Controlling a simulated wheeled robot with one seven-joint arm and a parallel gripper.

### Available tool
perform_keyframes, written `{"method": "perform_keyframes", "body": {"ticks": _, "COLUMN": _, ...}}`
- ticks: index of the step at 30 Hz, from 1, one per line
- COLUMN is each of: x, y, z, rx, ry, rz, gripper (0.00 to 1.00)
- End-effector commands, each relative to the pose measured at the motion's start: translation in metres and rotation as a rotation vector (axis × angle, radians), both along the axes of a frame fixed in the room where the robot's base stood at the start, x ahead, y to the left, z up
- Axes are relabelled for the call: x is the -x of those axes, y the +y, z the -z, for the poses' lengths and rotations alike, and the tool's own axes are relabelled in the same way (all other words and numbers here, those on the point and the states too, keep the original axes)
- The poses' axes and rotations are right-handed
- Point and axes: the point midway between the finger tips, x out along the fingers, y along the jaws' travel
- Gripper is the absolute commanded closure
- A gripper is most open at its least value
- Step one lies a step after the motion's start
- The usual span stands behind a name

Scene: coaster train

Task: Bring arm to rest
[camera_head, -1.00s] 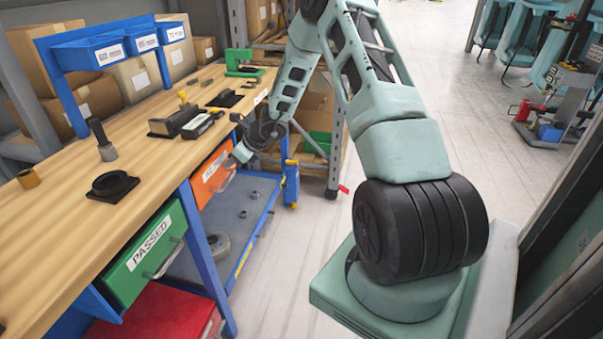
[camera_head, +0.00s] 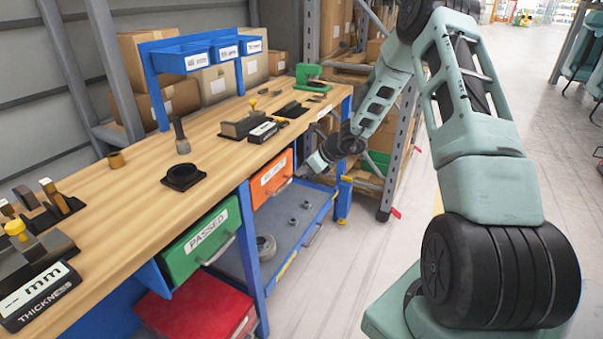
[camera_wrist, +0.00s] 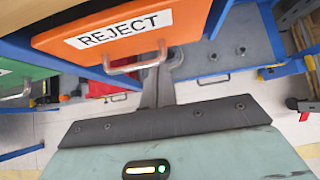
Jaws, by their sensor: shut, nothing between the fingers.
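My arm (camera_head: 487,160) is bent, reaching forward with its wrist low beside the workbench. My gripper (camera_wrist: 160,68) is shut and empty. It points at the front of the orange REJECT drawer (camera_wrist: 135,22). In the head view the wrist hides part of the area right of the orange drawer (camera_head: 272,179).
The wooden workbench (camera_head: 140,185) carries gauges and small parts. A green PASSED drawer (camera_head: 200,240) and a red drawer (camera_head: 195,305) are at the lower left. A blue lower shelf (camera_head: 290,240) holds metal rings.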

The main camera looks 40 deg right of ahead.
Motion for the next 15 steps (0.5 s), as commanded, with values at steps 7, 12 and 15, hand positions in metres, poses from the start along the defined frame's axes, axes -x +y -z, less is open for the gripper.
{"method": "perform_keyframes", "body": {"ticks": 7, "x": 0.031, "y": -0.014, "z": -0.032, "rx": 0.003, "ry": 0.002, "rz": 0.002, "gripper": 1.00}}
{"method": "perform_keyframes", "body": {"ticks": 12, "x": 0.048, "y": -0.020, "z": -0.049, "rx": 0.002, "ry": 0.002, "rz": 0.001, "gripper": 1.00}}
{"method": "perform_keyframes", "body": {"ticks": 15, "x": 0.053, "y": -0.022, "z": -0.055, "rx": 0.002, "ry": 0.004, "rz": 0.001, "gripper": 1.00}}
